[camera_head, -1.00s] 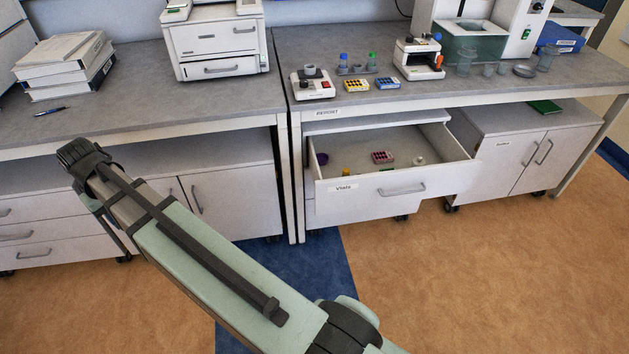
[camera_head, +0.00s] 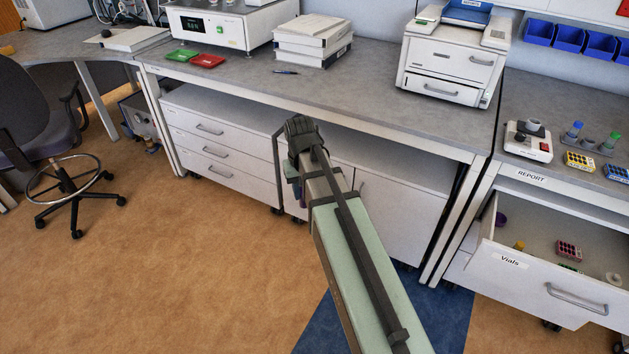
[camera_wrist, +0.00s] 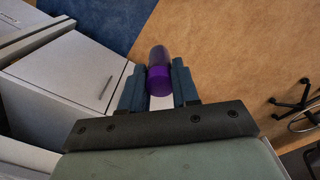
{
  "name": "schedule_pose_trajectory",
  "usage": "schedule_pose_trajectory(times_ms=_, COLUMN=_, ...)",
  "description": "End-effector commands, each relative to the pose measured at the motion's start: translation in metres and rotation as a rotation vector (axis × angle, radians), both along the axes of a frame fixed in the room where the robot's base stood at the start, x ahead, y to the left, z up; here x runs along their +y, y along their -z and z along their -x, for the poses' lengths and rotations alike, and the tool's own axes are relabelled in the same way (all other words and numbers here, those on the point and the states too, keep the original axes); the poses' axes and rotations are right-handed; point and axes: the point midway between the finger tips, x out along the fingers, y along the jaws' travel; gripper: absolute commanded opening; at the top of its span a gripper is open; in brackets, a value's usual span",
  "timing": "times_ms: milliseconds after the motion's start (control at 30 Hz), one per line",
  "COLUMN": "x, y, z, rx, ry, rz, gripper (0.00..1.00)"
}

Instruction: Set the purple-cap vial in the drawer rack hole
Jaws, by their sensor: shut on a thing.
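The purple-cap vial (camera_wrist: 159,78) is between the two blue fingers of my gripper (camera_wrist: 158,86) in the wrist view, over the floor. Its purple cap faces the camera and a dark, see-through body extends beyond it. In the head view my arm hides most of the gripper and the vial. The open drawer (camera_head: 552,306), labelled Vials, is at the lower right of the head view, well to the right of my gripper. Inside it is a small pink-red rack (camera_head: 568,250) with dark holes; single holes are too small to tell apart.
The drawer also holds a purple round item (camera_head: 501,219), a yellow item (camera_head: 519,245) and a white ring-like item (camera_head: 613,279). A bench (camera_head: 350,95) with closed cabinets stands beyond my arm. An office chair (camera_head: 55,150) is at left. The floor between is clear.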

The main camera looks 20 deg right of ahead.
Motion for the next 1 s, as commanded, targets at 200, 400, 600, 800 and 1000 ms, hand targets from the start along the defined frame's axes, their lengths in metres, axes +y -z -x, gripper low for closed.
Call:
schedule_pose_trajectory(times_ms=200, x=0.000, y=0.040, z=0.038, rx=0.003, ry=0.000, rz=0.000, gripper=0.01)
schedule_pose_trajectory(times_ms=400, x=-0.021, y=0.060, z=0.044, rx=0.000, ry=-0.008, rz=0.000, gripper=0.01)
schedule_pose_trajectory(times_ms=600, x=-0.061, y=0.059, z=0.028, rx=0.000, ry=-0.029, rz=-0.002, gripper=0.01)
schedule_pose_trajectory(times_ms=800, x=-0.116, y=0.057, z=0.016, rx=0.000, ry=-0.058, rz=-0.003, gripper=0.01)
schedule_pose_trajectory(times_ms=1000, x=-0.175, y=0.055, z=0.008, rx=0.000, ry=-0.089, rz=-0.005, gripper=0.01)
